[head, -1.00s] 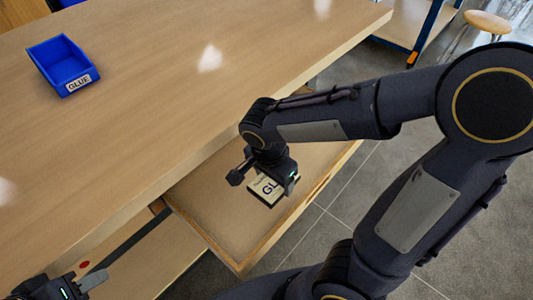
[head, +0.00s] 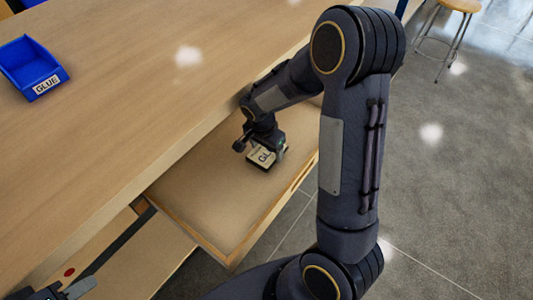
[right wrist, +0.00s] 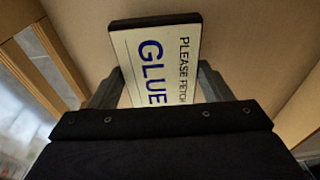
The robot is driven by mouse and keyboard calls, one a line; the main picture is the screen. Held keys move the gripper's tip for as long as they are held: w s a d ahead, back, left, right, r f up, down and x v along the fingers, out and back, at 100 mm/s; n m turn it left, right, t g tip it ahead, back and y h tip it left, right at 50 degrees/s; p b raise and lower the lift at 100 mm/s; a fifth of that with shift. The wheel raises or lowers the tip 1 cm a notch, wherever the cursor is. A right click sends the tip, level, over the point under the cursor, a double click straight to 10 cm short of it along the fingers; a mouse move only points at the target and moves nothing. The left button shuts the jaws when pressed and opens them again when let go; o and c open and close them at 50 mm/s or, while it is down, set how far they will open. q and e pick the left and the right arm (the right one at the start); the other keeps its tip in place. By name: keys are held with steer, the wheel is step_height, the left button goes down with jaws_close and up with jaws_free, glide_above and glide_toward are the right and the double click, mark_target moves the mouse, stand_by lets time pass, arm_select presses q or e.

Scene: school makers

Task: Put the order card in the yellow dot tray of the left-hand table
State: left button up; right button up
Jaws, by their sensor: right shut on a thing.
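The order card (head: 260,157) is a pale card with a dark edge; the right wrist view shows "PLEASE FETCH GLUE" on its face (right wrist: 160,60). My right gripper (head: 262,146) is shut on it, with a finger on each side in the right wrist view (right wrist: 160,88). The card is over or in an open, shallow wooden drawer (head: 205,195) under the table edge; I cannot tell whether it touches the drawer floor. My left gripper (head: 65,292) is partly cut off at the bottom left, and its jaw state is unclear. No yellow dot shows.
A blue bin labelled GLUE (head: 33,67) stands on the wooden table (head: 130,120). A red dot (head: 69,272) marks a wooden surface below the table edge, left of the drawer. A stool (head: 455,8) stands at the back right. Grey floor at the right is open.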

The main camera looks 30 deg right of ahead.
step_height(320, 180, down, 2)
steer(key=shift+f, duration=0.1)
steer(key=shift+s, duration=0.1)
steer(key=shift+f+b, duration=0.25)
steer(key=shift+b, duration=0.05)
steer(key=o, duration=1)
steer(key=shift+r, duration=0.1)
